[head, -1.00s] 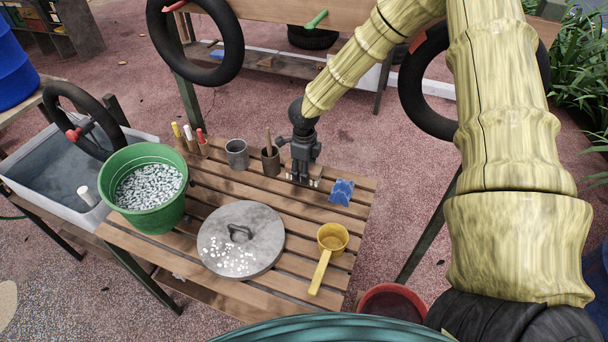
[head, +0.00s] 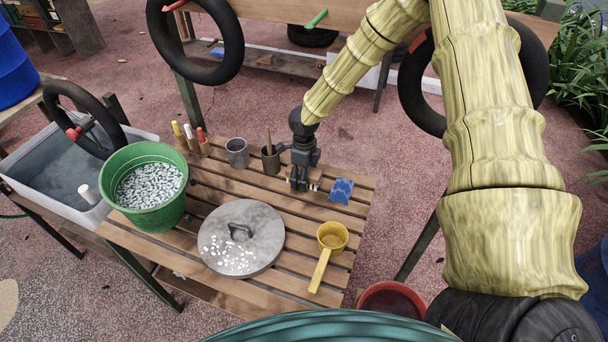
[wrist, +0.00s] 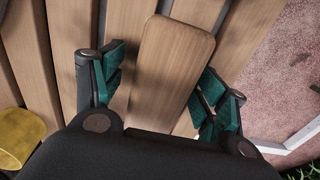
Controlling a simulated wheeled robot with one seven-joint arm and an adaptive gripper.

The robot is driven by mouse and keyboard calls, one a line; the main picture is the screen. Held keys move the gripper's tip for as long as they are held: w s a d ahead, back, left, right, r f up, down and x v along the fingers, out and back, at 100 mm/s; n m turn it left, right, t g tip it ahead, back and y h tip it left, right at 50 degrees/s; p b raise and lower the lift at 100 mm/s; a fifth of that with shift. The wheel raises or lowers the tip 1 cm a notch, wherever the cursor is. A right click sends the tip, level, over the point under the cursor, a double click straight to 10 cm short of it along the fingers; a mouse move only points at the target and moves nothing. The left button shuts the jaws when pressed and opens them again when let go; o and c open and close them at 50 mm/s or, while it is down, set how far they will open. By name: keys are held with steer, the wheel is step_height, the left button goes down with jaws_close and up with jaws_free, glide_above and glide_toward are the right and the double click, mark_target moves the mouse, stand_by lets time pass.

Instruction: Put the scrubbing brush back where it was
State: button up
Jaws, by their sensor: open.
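The scrubbing brush (wrist: 172,62), seen in the wrist view as a plain wooden block with rounded corners, lies over the table slats between my gripper's two green-padded fingers. My gripper (wrist: 160,95) is open, with a finger on each side of the block and gaps visible beside it. In the head view my gripper (head: 299,186) points down at the back right of the slatted table. There the brush is mostly hidden behind the fingers; only a small pale part shows. Its bristles cannot be made out.
A metal lid (head: 262,232), yellow scoop (head: 332,237) and green bucket (head: 145,212) are nearer.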

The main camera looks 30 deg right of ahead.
step_height(320, 180, up, 12)
steer(key=shift+r+b, duration=0.15)
steer(key=shift+b, duration=0.85)
